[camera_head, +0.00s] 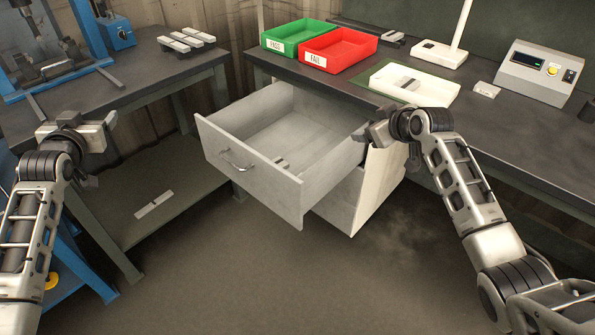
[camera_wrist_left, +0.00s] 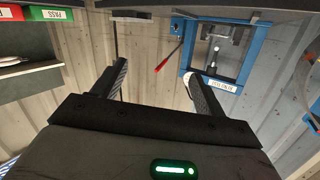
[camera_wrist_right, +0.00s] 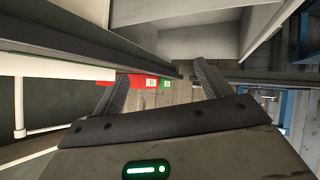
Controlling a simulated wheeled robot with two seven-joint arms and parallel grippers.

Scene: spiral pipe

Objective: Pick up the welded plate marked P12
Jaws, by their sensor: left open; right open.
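No P12 mark is legible on any plate. Several pale plates (camera_head: 186,42) lie side by side on the left bench. A single pale plate (camera_head: 153,204) lies on the lower shelf under that bench. A small pale piece (camera_head: 283,162) lies in the open drawer (camera_head: 248,188). My left gripper (camera_head: 104,132) is open and empty in front of the left bench; its spread fingers show in the left wrist view (camera_wrist_left: 156,72). My right gripper (camera_head: 374,134) is open by the drawer's right side; its spread fingers show in the right wrist view (camera_wrist_right: 162,75). Whether it touches the drawer cannot be told.
The right bench holds a green PASS bin (camera_head: 290,35), a red FAIL bin (camera_head: 338,49), a white tray (camera_head: 430,90) with a grey piece, and a control box (camera_head: 537,72). A blue-framed press (camera_head: 55,50) stands on the left bench. The open drawer juts over clear floor.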

